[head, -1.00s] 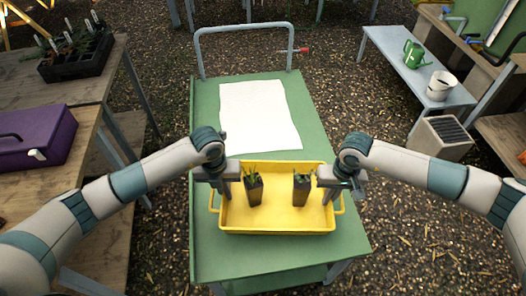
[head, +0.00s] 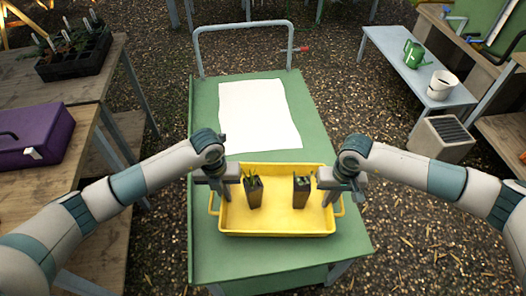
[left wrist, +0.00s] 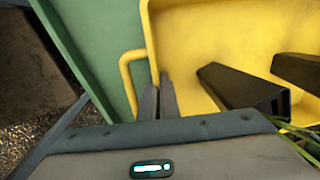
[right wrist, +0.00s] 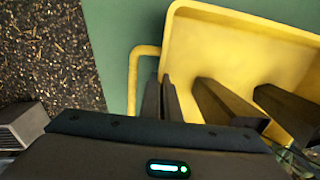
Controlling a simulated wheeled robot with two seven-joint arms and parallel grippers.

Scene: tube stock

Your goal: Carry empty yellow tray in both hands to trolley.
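The yellow tray (head: 276,231) is over the near half of the green trolley top (head: 215,262); I cannot tell whether it touches. It is not empty: two dark tube pots with green shoots, a left pot (head: 254,193) and a right pot (head: 301,193), stand in it. My left gripper (head: 225,192) is at the tray's left wall, its fingers (left wrist: 158,100) close together on the rim beside the loop handle. My right gripper (head: 329,194) is likewise at the right wall, its fingers (right wrist: 162,100) pinching the rim beside the other handle.
A white sheet (head: 258,115) lies on the trolley behind the tray, before the grey push handle (head: 243,28). Wooden benches with a purple case (head: 35,138) and black plant tray (head: 75,58) stand left. A low bench (head: 410,75) with watering can and bucket stands right.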

